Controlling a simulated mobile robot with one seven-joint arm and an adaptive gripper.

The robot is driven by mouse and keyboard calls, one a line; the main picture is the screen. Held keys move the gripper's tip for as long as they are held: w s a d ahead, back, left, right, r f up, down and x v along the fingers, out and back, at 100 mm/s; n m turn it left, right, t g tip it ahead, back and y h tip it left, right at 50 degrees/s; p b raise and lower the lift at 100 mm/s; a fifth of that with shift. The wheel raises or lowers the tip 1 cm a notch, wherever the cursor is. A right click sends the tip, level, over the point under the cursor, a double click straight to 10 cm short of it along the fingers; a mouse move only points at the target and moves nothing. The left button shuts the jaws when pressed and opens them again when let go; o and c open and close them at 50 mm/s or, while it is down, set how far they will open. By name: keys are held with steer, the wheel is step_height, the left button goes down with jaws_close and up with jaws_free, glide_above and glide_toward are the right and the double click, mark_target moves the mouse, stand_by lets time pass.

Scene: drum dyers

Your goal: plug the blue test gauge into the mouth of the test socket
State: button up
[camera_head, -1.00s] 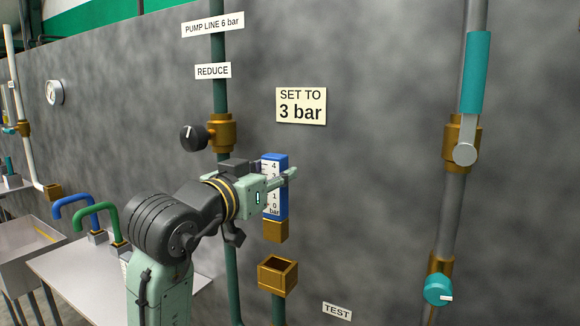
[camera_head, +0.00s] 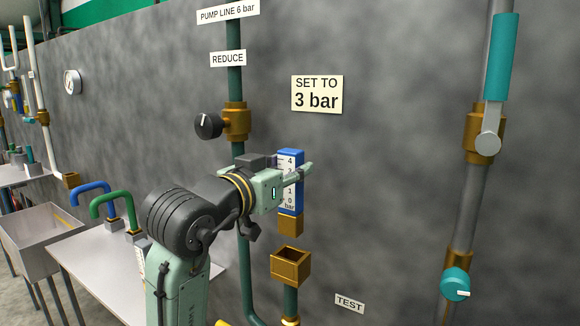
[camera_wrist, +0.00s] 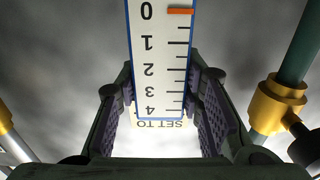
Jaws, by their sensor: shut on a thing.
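The blue test gauge (camera_head: 290,206) has a white scale and a square brass plug (camera_head: 290,225) at its lower end. My gripper (camera_head: 291,177) is shut on the gauge's upper part and holds it upright. In the wrist view the gauge (camera_wrist: 160,60) sits between both finger pads, its scale upside down and a red mark at 0. The test socket (camera_head: 290,267) is an open square brass mouth on a vertical pipe. The plug hangs just above the mouth, with a small gap between them. The far finger is partly hidden behind the gauge.
A green pipe with a brass valve and black knob (camera_head: 208,125) runs just left of my gripper. A "SET TO 3 bar" sign (camera_head: 317,95) is on the grey wall. A table with blue and green handles (camera_head: 110,202) stands left.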

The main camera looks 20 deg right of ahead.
mark_target(287, 216)
steer(key=shift+f+b, duration=2.6)
steer(key=shift+f, duration=1.75)
steer(key=o, duration=1.2)
steer(key=shift+o, duration=0.2)
steer(key=shift+s, duration=0.1)
steer(key=v, duration=1.2)
